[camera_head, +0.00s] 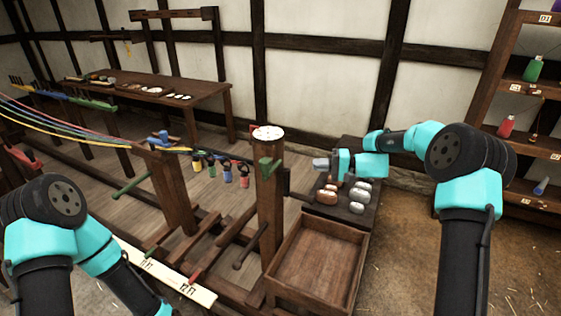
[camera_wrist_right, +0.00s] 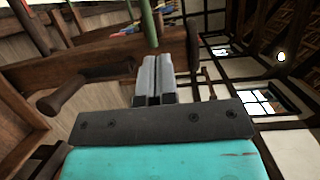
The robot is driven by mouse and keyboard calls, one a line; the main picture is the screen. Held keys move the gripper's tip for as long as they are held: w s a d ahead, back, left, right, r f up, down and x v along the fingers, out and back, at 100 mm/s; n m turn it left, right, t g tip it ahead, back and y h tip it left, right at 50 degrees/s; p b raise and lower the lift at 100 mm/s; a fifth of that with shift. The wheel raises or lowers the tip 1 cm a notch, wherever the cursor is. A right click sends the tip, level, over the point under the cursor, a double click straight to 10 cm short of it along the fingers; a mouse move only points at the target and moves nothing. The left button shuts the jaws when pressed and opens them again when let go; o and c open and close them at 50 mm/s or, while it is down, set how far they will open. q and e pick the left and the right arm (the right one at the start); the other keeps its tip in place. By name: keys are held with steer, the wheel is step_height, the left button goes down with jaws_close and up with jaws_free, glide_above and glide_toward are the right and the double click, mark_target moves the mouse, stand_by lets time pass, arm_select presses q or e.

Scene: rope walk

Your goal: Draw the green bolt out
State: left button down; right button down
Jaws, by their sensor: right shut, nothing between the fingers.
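A green piece (camera_head: 267,166) sticks out of the upright post with a round white top, in the head view. A longer green rod (camera_head: 131,187) juts from the left post lower down. I cannot tell for certain which of them is the green bolt. A green rod (camera_wrist_right: 150,22) also shows beyond the fingertips in the right wrist view. My right gripper (camera_head: 316,163) is shut and empty, to the right of the post and apart from the green piece, pointing left. Its closed fingers (camera_wrist_right: 155,64) show in the wrist view. My left gripper is out of view.
The post (camera_head: 270,218) stands mid-scene beside an open wooden box (camera_head: 318,258). A dark stand (camera_head: 322,206) with several brown and pale stones is below my right gripper. Small coloured weights (camera_head: 227,175) hang left of the post. Shelves (camera_head: 510,95) stand at the right.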

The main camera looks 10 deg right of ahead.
steer(key=shift+w+d+r+n+y, duration=0.1)
steer(key=shift+d+r+n+y, duration=0.1)
steer(key=shift+r, duration=0.4)
steer(key=shift+w+d+r+n+y, duration=0.1)
steer(key=shift+r+y, duration=0.1)
steer(key=shift+r, duration=0.4)
steer(key=shift+a, duration=0.1)
glide_toward(267, 159)
steer(key=w+a, duration=0.2)
steer(key=w, duration=0.3)
steer(key=s+a, duration=0.2)
steer(key=a, duration=0.1)
steer(key=shift+s+a+f, duration=0.2)
steer(key=shift+f, duration=0.15)
